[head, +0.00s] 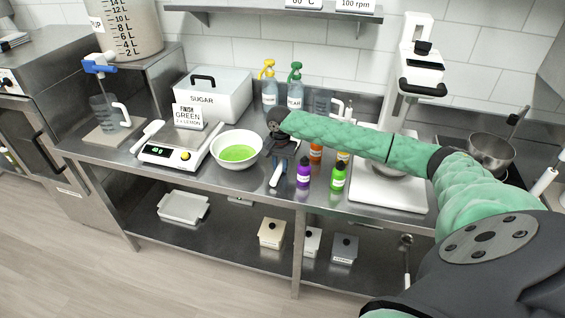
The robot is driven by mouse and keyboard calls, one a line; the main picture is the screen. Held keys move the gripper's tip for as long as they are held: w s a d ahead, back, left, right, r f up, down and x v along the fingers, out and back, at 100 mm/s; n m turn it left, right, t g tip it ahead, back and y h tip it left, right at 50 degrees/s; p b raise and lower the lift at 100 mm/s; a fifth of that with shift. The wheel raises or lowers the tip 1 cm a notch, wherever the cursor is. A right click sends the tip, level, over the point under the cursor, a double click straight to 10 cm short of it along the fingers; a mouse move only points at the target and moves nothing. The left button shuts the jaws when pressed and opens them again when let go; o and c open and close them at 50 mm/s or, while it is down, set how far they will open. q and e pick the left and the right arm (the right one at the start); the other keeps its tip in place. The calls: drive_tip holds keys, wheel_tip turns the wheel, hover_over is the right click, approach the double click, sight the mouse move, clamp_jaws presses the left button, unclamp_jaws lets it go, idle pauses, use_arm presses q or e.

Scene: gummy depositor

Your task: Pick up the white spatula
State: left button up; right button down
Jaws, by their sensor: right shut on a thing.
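My right arm reaches in from the right over the bench. My right gripper (276,150) is dark and sits just right of the white bowl (238,164) of green liquid. It is shut on a utensil that looks like the white spatula (277,174); its white end points down toward the bench's front edge, with a blue part above it. The gripper hides the rest of it. Another long white utensil (147,135) lies left of the scale. My left gripper is not in view.
The scale (172,152) stands left of the bowl. A purple bottle (304,172) and a green bottle (338,178) stand close right of the gripper, with more bottles behind. The sugar box (222,92) is at the back. A white-based machine (385,192) stands at right.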

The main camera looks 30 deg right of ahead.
drive_tip(key=shift+r, duration=0.3)
wheel_tip(320, 180, up, 8)
drive_tip(key=b, duration=0.3)
drive_tip(key=shift+f, duration=0.2)
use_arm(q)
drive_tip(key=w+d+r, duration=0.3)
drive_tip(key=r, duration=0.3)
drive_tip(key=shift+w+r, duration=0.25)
use_arm(e)
drive_tip(key=shift+r, duration=0.8)
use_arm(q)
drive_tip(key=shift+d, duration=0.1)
